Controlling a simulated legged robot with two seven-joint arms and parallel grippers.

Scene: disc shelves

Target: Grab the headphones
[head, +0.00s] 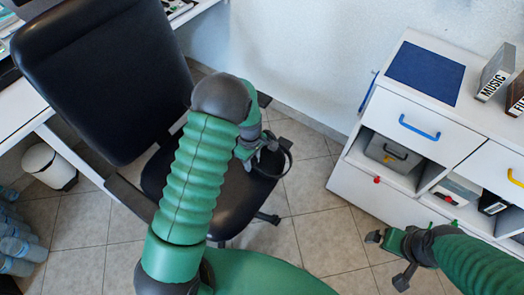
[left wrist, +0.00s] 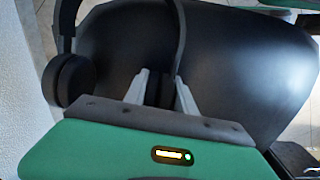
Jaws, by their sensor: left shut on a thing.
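The black headphones (head: 288,160) hang from my left gripper (head: 258,147), above the seat of the black office chair. In the left wrist view, one ear cup (left wrist: 68,80) hangs free at the left. The light fingers of my left gripper (left wrist: 160,92) are shut on the other ear cup, and the headband runs up out of the frame. My right gripper (head: 388,258) is in front of the white drawer unit at the right, its fingers spread and nothing between them.
The black office chair (head: 95,70) stands at the left by a white desk (head: 20,112). A white bin (head: 48,165) and several bottles (head: 18,240) are on the floor. The white drawer unit (head: 375,195) has a blue mat (head: 426,72) on top. Tiled floor lies between chair and unit.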

